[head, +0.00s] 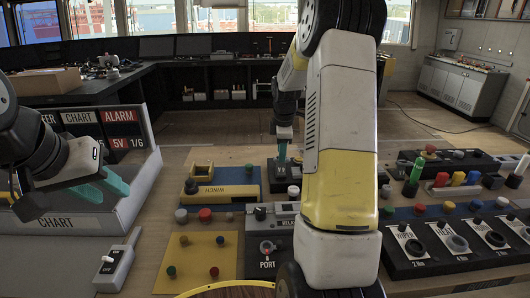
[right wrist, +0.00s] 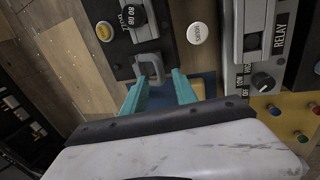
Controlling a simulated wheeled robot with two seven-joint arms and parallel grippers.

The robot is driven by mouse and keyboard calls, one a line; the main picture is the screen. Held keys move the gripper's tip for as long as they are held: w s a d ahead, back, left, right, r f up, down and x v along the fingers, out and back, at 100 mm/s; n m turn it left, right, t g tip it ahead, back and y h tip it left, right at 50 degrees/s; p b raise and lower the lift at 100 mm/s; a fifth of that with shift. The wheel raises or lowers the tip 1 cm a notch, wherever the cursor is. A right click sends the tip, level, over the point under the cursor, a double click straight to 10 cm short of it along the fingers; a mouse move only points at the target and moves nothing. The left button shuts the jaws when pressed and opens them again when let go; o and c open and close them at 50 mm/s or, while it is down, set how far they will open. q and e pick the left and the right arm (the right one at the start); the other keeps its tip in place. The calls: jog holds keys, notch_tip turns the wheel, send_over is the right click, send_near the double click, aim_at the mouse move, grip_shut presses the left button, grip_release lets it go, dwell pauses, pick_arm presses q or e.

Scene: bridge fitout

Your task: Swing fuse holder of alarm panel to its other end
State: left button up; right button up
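In the right wrist view a grey U-shaped handle (right wrist: 150,68) stands on a dark panel (right wrist: 122,58). It may be the fuse holder, but no label confirms it. My right gripper (right wrist: 158,82) has its teal fingers apart, with the handle just ahead of and partly between the tips; contact cannot be told. In the head view my right gripper (head: 282,152) points down over a small black panel (head: 280,182), which my arm partly hides. An ALARM label (head: 119,116) shows on a rack at the left. My left gripper (head: 108,188) is open and empty beside that rack.
A yellow and blue HINOR-like labelled unit (head: 232,190) lies left of the right gripper. A PORT switch box (head: 266,256) and a yellow board with knobs (head: 192,262) are nearer. WIPER controls (head: 440,245) and coloured plugs (head: 457,179) fill the right. Bare wood shows behind.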

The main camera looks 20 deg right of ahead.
aim_at(282, 167)
jog(key=shift+x, duration=1.25)
grip_shut()
dwell(0.5)
